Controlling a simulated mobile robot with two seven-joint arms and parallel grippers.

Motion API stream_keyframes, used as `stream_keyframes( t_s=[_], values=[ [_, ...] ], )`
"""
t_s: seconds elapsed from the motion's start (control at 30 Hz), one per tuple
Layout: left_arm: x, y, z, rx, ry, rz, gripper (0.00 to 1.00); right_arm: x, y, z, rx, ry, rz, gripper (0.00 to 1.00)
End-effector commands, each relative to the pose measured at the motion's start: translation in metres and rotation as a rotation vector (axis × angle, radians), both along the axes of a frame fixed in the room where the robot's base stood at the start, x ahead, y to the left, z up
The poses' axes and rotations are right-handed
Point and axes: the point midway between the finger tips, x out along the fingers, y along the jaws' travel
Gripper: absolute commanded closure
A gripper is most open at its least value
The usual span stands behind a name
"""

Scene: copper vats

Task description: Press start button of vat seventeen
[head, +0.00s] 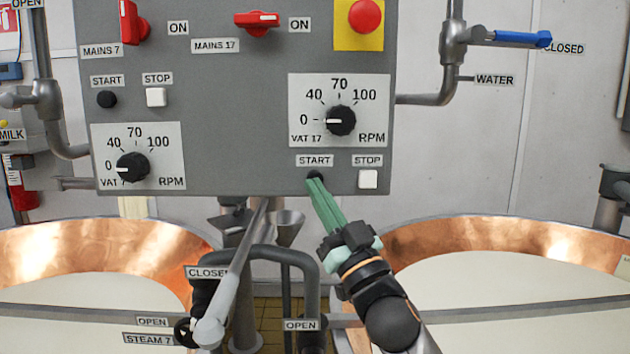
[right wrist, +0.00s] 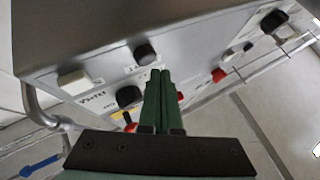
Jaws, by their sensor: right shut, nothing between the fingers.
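The black start button of vat 17 (head: 315,175) sits low on the grey control panel (head: 240,120), under its START label and left of the white stop button (head: 368,179). My right gripper (head: 316,184) is shut and empty, its green fingertips right at the start button and partly covering it. In the right wrist view the fingertips (right wrist: 160,74) lie close beside the black button (right wrist: 146,54). I cannot tell whether they touch it. The red mains 17 switch (head: 257,20) has its handle level, pointing toward ON. My left gripper is not in view.
The vat 17 knob (head: 341,121) is above the button, and a red emergency button (head: 364,15) is at the top. Copper vats (head: 520,236) with white liquid stand on both sides. Pipes and a grey lever (head: 235,280) are below the panel.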

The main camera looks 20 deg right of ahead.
Motion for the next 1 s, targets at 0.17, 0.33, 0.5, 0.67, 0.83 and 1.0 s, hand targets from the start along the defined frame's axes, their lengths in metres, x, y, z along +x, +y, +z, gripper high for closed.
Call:
stream_keyframes(
  t_s=[0.17, 0.33, 0.5, 0.67, 0.83, 1.0],
  values=[
    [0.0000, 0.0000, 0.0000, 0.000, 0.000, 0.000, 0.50, 0.0000, 0.0000, 0.0000, 0.000, 0.000, 0.000, 1.00],
    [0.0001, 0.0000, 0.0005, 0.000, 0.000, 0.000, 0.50, 0.0030, -0.0008, 0.0002, 0.001, 0.000, 0.001, 1.00],
    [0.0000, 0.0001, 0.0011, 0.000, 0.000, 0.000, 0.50, 0.0080, -0.0022, 0.0004, -0.001, 0.000, -0.001, 1.00],
    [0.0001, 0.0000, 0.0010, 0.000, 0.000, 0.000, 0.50, 0.0082, -0.0023, 0.0002, -0.001, 0.000, -0.001, 1.00],
    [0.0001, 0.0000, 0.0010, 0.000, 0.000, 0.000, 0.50, 0.0082, -0.0023, 0.0002, 0.000, 0.000, 0.000, 1.00],
    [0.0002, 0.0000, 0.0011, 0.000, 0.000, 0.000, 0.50, 0.0096, -0.0027, 0.0002, 0.000, 0.000, 0.000, 1.00]
  ],
)
